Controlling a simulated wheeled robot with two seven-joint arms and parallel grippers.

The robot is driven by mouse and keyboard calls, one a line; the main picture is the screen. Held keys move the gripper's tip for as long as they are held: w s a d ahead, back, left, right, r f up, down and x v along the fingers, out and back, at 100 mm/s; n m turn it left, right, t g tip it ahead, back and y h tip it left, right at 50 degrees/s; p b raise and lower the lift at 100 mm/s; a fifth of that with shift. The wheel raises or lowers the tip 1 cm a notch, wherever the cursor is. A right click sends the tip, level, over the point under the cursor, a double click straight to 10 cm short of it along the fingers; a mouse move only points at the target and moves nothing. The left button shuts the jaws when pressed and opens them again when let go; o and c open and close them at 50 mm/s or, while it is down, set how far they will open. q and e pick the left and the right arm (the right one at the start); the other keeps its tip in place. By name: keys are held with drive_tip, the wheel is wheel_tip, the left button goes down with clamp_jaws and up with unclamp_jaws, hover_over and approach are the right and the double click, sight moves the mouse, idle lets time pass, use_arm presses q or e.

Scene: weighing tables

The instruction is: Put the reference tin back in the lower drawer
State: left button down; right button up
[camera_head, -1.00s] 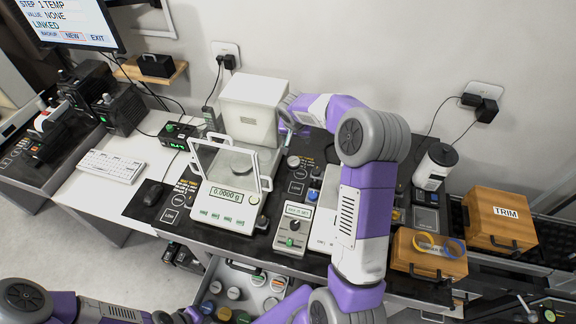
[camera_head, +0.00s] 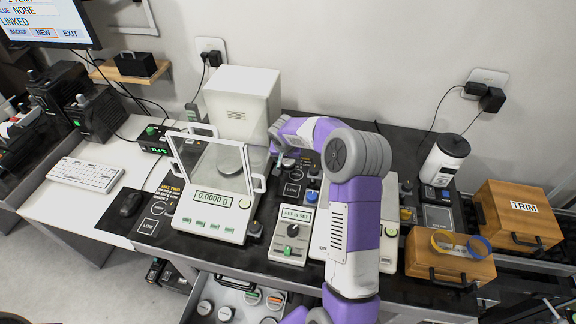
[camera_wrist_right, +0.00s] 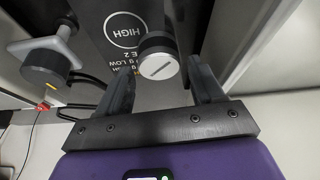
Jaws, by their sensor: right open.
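A short dark tin with a pale, slotted lid (camera_wrist_right: 158,65) stands upright on the black mat by the HIGH ring in the right wrist view. It lies between and just beyond the fingertips of my right gripper (camera_wrist_right: 163,82). The fingers are apart, with visible gaps to the tin. In the head view my right gripper (camera_head: 281,155) is low over the mat, right of the balance, and largely hides the tin. The lower drawer (camera_head: 238,304) is pulled out below the table's front edge, with several lidded tins inside. My left gripper is out of frame.
The balance (camera_head: 215,222) with its tilted glass shield stands close left of my right gripper, with a white box (camera_head: 240,100) behind. A small control unit (camera_head: 291,235) stands in front. A wooden box with rings (camera_head: 450,266) and a TRIM box (camera_head: 515,220) are at right.

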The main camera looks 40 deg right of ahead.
sight(288, 161)
drive_tip(key=x, duration=0.4)
drive_tip(key=shift+d+r+b, duration=0.1)
drive_tip(key=shift+b, duration=0.2)
drive_tip(key=shift+r, duration=0.1)
drive_tip(key=c, duration=0.9)
